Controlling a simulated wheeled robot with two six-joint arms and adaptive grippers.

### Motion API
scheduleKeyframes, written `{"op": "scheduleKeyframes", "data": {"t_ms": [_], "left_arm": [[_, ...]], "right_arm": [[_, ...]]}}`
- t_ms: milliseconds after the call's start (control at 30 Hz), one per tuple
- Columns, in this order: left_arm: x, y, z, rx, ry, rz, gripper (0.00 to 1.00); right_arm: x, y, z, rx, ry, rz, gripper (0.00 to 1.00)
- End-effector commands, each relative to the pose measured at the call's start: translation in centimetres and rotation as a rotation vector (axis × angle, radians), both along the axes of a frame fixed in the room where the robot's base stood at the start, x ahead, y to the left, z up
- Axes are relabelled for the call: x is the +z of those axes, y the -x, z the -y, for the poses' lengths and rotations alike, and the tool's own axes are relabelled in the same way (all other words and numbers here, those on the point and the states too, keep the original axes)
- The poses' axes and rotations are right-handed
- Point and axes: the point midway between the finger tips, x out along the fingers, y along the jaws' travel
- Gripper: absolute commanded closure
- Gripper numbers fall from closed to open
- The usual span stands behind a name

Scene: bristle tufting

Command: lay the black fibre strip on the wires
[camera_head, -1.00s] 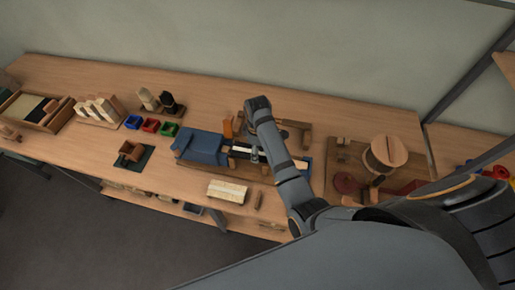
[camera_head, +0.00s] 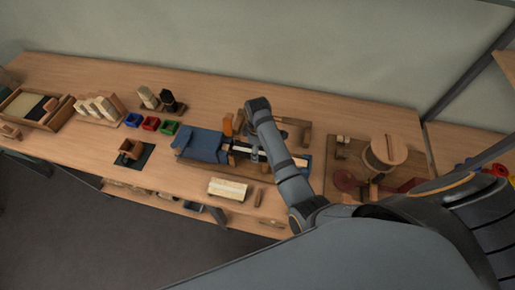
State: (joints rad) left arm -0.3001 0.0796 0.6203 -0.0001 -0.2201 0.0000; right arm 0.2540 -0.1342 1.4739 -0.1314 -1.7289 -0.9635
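My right arm reaches in from the lower right and bends down over the wooden fixture (camera_head: 299,172) in the middle of the bench. Its gripper (camera_head: 255,156) is low over the fixture, small and partly hidden by my forearm; whether its fingers are open or shut cannot be told. A dark strip-like piece (camera_head: 240,147) shows just left of the gripper, beside a pale strip; whether it is held or lying there is unclear. The wires are too fine to make out. A black fibre bundle (camera_head: 169,101) stands in a rack at the back. My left gripper is not in view.
A blue cloth-like piece (camera_head: 203,146) lies left of the fixture, with an orange piece (camera_head: 228,125) behind it. Blue, red and green bins (camera_head: 150,124) stand farther left. A pale block (camera_head: 228,189) lies in front. A round wooden drum (camera_head: 385,152) stands on the right board.

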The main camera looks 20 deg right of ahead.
Motion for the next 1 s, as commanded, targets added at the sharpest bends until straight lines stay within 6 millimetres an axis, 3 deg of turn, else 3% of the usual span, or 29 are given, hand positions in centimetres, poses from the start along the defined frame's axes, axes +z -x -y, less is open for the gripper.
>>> {"op": "scheduleKeyframes", "data": {"t_ms": [133,167,333,700,1000], "left_arm": [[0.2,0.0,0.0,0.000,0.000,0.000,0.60],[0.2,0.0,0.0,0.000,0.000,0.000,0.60],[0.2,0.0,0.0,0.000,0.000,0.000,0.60],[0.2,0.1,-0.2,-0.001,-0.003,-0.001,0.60],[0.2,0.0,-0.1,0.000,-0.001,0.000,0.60]], "right_arm": [[-0.2,0.0,0.0,0.000,0.001,0.001,0.72],[-0.2,0.0,0.0,0.000,0.001,0.001,0.38],[-0.2,0.0,0.0,0.000,0.001,0.001,0.15],[0.1,0.0,0.0,0.000,0.000,0.001,0.14],[5.4,-0.1,0.0,0.000,-0.001,0.004,0.14]]}}
